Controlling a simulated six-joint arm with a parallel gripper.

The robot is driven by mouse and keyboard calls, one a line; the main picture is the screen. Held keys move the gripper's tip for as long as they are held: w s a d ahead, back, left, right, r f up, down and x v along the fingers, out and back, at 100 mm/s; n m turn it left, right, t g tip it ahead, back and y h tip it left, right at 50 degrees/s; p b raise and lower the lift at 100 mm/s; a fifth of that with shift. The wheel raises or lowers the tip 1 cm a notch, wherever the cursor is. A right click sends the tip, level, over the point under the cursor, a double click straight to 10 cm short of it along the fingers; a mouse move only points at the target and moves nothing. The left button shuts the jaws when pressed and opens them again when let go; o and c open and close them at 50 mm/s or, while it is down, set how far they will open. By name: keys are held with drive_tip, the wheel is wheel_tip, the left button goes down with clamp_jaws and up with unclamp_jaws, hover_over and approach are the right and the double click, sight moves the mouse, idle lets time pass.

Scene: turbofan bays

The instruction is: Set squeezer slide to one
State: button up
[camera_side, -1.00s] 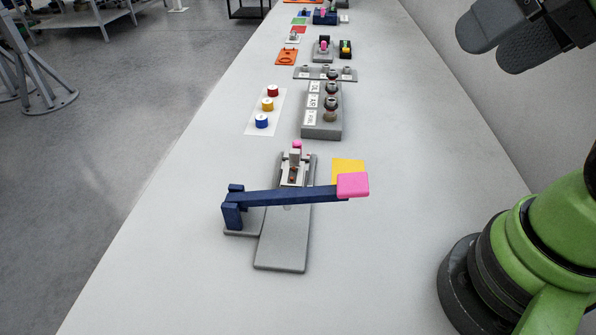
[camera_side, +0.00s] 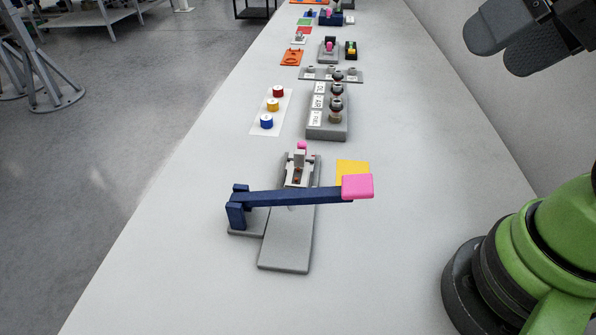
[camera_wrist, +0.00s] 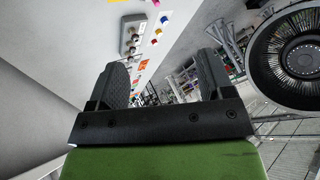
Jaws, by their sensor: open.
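In the side view, a grey base plate (camera_side: 286,250) lies on the near part of the bench. A whitish slide-like block (camera_side: 297,172) with a pink knob (camera_side: 301,145) sits at the plate's far end. A navy lever (camera_side: 290,197) on a post at left crosses above the plate and ends in a pink pad (camera_side: 357,186). I cannot tell for sure which part is the squeezer slide; no number is readable there. My gripper (camera_side: 503,47) is open and empty at the upper right, well apart from these parts. In the wrist view my gripper (camera_wrist: 165,75) shows two separated fingers.
A yellow patch (camera_side: 353,168) lies behind the pink pad. Beyond stand a grey block (camera_side: 327,129) with dark knobs and a white card (camera_side: 257,129) with red, yellow and blue buttons. More fixtures line the far bench. A wall runs along the right.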

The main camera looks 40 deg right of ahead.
drive_tip(key=c, duration=0.3)
drive_tip(key=shift+w+r, duration=0.2)
drive_tip(key=shift+w, duration=0.2)
drive_tip(key=shift+c, duration=1.1)
drive_tip(key=m+g+h, duration=0.2)
drive_tip(key=m+g, duration=0.3)
drive_tip(key=g, duration=0.2)
hover_over(302, 143)
wheel_tip(302, 143, down, 18)
wheel_tip(302, 143, down, 10)
drive_tip(key=shift+r, duration=0.1)
